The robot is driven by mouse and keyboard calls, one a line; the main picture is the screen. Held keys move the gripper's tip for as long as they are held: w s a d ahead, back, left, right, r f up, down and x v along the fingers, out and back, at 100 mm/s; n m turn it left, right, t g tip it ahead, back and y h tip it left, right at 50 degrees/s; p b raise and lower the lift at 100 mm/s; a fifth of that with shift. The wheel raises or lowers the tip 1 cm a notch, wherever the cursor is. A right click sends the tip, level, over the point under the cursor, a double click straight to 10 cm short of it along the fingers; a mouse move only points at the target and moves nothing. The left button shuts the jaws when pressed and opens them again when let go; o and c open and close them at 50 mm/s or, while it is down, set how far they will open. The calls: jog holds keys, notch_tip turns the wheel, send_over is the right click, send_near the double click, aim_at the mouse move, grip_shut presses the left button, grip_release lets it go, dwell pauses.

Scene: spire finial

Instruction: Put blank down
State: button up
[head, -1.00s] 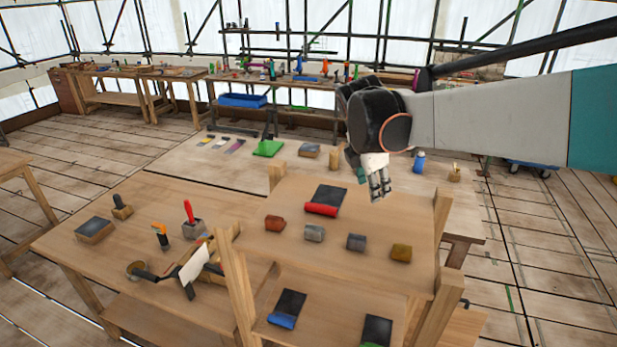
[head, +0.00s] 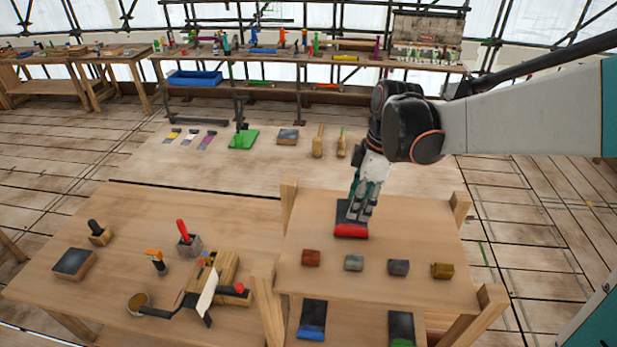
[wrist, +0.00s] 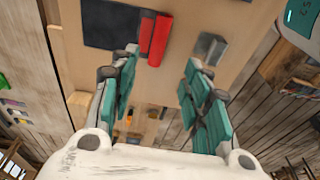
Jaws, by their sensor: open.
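My gripper (head: 357,214) is open, over or beside a dark flat piece (head: 341,212) with a red front edge (head: 350,231) on the raised wooden shelf (head: 420,225). In the wrist view the spread fingers (wrist: 162,62) have nothing held between them. The dark piece (wrist: 112,24) and its red edge (wrist: 154,38) lie beyond the left finger, and a grey block (wrist: 210,48) beyond the right. A red-brown block (head: 311,258), the grey block (head: 354,262), a dark block (head: 398,267) and a yellow-brown block (head: 442,271) stand in a row. I cannot tell which is the blank.
Shelf posts (head: 289,205) rise at the corners. Below are dark pieces with blue (head: 311,333) and green edges. The lower left table holds tools, a red-handled one (head: 183,232) among them. A green piece (head: 243,139) lies on the surface behind. Bare shelf shows right of my gripper.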

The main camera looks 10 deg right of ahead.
aim_at(352, 229)
jog(key=f, duration=0.3)
jog(key=shift+w+a+f, duration=0.25)
jog(key=shift+a+f, duration=0.1)
jog(key=shift+a, duration=0.05)
jog(key=shift+s+d+f, duration=0.1)
jog(key=shift+f, duration=0.25)
notch_tip(352, 229, down, 4)
jog(key=shift+f+p, duration=0.1)
jog(key=shift+p, duration=0.25)
jog(key=shift+f, duration=0.35)
jog(key=shift+f, duration=0.1)
jog(key=shift+c, duration=0.3)
grip_shut()
